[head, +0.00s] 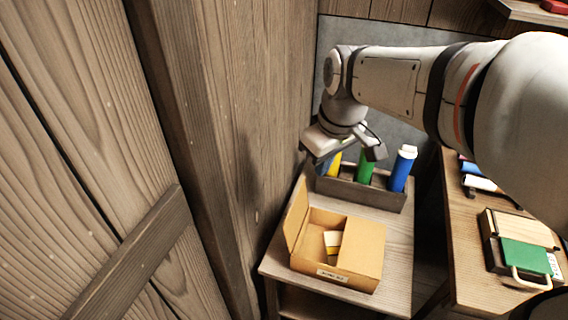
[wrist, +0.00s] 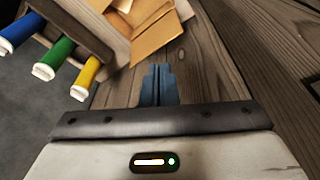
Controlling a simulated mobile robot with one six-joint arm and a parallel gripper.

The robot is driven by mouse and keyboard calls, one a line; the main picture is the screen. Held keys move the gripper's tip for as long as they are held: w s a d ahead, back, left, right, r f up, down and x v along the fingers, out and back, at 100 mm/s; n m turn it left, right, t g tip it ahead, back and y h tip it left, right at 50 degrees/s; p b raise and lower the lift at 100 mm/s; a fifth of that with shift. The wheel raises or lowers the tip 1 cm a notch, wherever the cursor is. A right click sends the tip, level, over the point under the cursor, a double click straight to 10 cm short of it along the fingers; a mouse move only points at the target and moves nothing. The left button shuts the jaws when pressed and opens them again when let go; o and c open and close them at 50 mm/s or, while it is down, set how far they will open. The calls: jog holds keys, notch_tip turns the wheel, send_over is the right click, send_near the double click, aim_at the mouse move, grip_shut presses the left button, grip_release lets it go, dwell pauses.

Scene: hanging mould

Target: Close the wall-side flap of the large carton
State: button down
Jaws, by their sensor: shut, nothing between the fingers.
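The large carton (head: 338,280) stands on the small wooden table, with a label on its front. Its wall-side flap (head: 296,214) stands up, tilted a little toward the wooden wall. The opposite flap (head: 362,248) lies flat over the right half. Pale pieces (head: 332,241) show inside the open left half. My gripper (wrist: 158,84) is shut and empty, its blue fingers together. In the head view it is behind the carton, close to the wall, its fingertips mostly hidden. In the wrist view the fingertips point toward an orange-brown carton panel (wrist: 157,40); a small gap seems to separate them.
A wooden holder (head: 375,194) with yellow, green and blue (head: 403,168) bottles stands behind the carton, beside my gripper. The wooden wall (head: 225,120) rises close along the left.

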jog(key=w+a+f+n+g+b, duration=0.1)
jog(key=w+a+f+n+b, duration=0.2)
jog(key=w+a+f+b, duration=0.3)
jog(key=w+a+f+n+g+b, duration=0.1)
jog(key=w+a+f+n+b, duration=0.25)
jog(key=f+b, duration=0.35)
notch_tip(320, 180, down, 10)
jog(key=d+b, duration=0.1)
jog(key=d, duration=0.1)
jog(key=shift+s+d+y, duration=0.25)
jog(key=shift+s+y, duration=0.05)
jog(key=shift+s, duration=0.15)
jog(key=shift+s+b, duration=0.1)
jog(key=shift+b, duration=0.25)
